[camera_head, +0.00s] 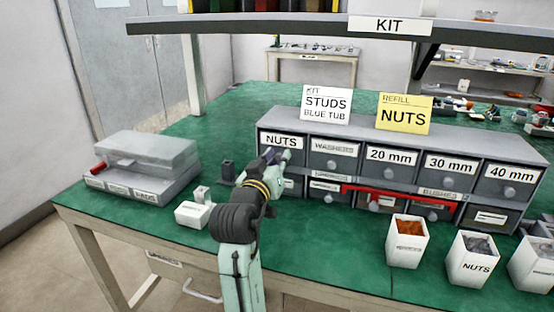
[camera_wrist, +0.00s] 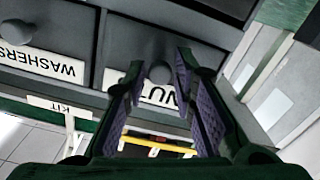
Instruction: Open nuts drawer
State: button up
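The nuts drawer (camera_head: 281,142) is the upper left drawer of the grey drawer cabinet, and it appears shut. Its "NUTS" label shows above my gripper (camera_head: 277,157), which is at the drawer's front and hides its knob in the head view. In the wrist view, which is rotated, the round knob (camera_wrist: 158,73) of the nuts drawer (camera_wrist: 205,56) lies between the two spread fingertips of my gripper (camera_wrist: 160,72). The purple-padded fingers are open with a gap around the knob. I cannot tell how deep they reach around it. The label is partly covered by the fingers.
The washers drawer (camera_head: 333,152) adjoins on the right. A red bar-shaped part (camera_head: 400,193) runs across the lower drawers. White bins (camera_head: 405,240) stand at the front right. A stacked grey case (camera_head: 147,160) and a small white box (camera_head: 193,214) sit left.

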grip_shut()
dwell(0.5)
